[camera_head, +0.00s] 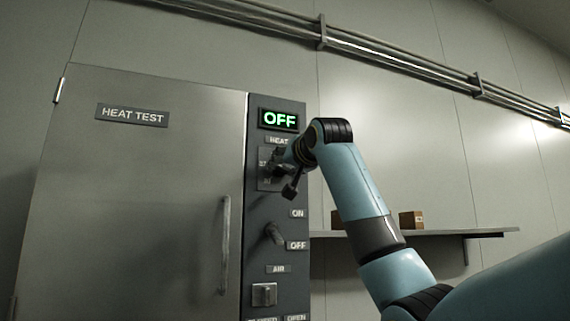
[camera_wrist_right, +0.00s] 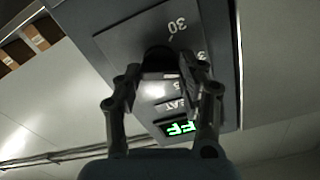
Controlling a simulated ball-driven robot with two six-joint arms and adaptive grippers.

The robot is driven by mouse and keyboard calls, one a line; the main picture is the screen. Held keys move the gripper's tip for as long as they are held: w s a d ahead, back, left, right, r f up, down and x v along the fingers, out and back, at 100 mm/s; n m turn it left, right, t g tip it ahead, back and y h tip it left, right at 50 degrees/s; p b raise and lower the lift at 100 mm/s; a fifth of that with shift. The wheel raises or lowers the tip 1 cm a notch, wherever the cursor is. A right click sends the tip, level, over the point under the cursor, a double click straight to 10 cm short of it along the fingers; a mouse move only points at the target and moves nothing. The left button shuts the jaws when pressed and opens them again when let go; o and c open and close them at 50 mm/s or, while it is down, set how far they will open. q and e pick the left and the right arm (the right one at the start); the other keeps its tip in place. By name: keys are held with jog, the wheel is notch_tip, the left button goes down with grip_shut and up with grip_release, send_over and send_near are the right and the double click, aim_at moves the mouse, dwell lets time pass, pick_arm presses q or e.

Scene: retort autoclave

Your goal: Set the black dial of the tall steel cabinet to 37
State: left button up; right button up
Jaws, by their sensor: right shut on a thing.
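The tall steel cabinet (camera_head: 150,190) has a plate reading HEAT TEST and a dark control panel on its right side. A green display (camera_head: 278,119) at the panel's top reads OFF, with a HEAT label below it. The black dial (camera_wrist_right: 160,62) shows in the right wrist view on a grey plate, with the number 30 readable beside it. My right gripper (camera_wrist_right: 160,80) is shut on the dial, one finger on each side. In the head view my right gripper (camera_head: 283,172) covers most of the dial. The dial's pointer and other numbers are hidden or unclear. My left gripper is not in view.
Below the dial are a lever switch (camera_head: 274,234) between ON and OFF labels, an AIR label, and a small square switch (camera_head: 264,295). The door has a long vertical handle (camera_head: 225,245). A wall shelf (camera_head: 450,233) with brown boxes (camera_head: 411,220) stands to the right.

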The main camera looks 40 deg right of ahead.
jog(key=shift+n, duration=0.6)
jog(key=o, duration=1.2)
jog(key=shift+c, duration=0.2)
jog(key=shift+s, duration=0.1)
jog(key=v, duration=1.1)
jog(key=shift+s, duration=0.35)
jog(key=shift+f, duration=0.1)
